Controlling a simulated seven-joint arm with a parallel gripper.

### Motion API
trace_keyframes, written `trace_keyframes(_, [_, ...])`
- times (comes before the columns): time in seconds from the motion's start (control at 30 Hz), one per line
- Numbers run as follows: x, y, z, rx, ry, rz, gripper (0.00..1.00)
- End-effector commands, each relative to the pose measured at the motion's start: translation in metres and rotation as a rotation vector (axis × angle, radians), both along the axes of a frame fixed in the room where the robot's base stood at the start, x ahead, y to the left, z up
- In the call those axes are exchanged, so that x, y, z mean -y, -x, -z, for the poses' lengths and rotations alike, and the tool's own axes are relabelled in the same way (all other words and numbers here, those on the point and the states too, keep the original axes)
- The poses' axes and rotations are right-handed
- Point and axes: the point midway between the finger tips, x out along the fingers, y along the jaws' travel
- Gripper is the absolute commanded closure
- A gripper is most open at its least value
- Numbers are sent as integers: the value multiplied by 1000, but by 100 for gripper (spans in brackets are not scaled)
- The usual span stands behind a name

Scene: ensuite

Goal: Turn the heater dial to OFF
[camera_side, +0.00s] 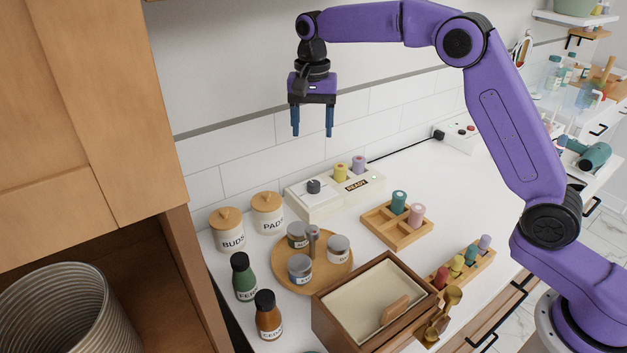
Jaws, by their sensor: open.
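The heater (335,193) is a cream box against the tiled wall at the back of the counter. Its dark round dial (314,186) sits on the left part of the top, on a pale plate with markings too small to read.
A round wooden tray (284,283) with jars, two lidded canisters and two bottles stand at front left. A wooden rack (384,229) with two rollers stands right of the heater. An open wooden box (340,329) is in front. A black cord runs back to a power strip (456,132).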

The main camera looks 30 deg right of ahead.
Motion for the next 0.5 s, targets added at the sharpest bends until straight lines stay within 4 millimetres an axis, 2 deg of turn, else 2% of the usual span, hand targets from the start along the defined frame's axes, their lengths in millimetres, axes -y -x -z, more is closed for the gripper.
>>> trace_keyframes(0.03, [6,-11,3,-1,1,57,37])
trace_keyframes(0.2, [22,-32,8,-2,1,195,37])
trace_keyframes(0.37, [29,-38,11,-2,1,241,37])
trace_keyframes(0.5, [29,-38,22,-4,2,244,37])
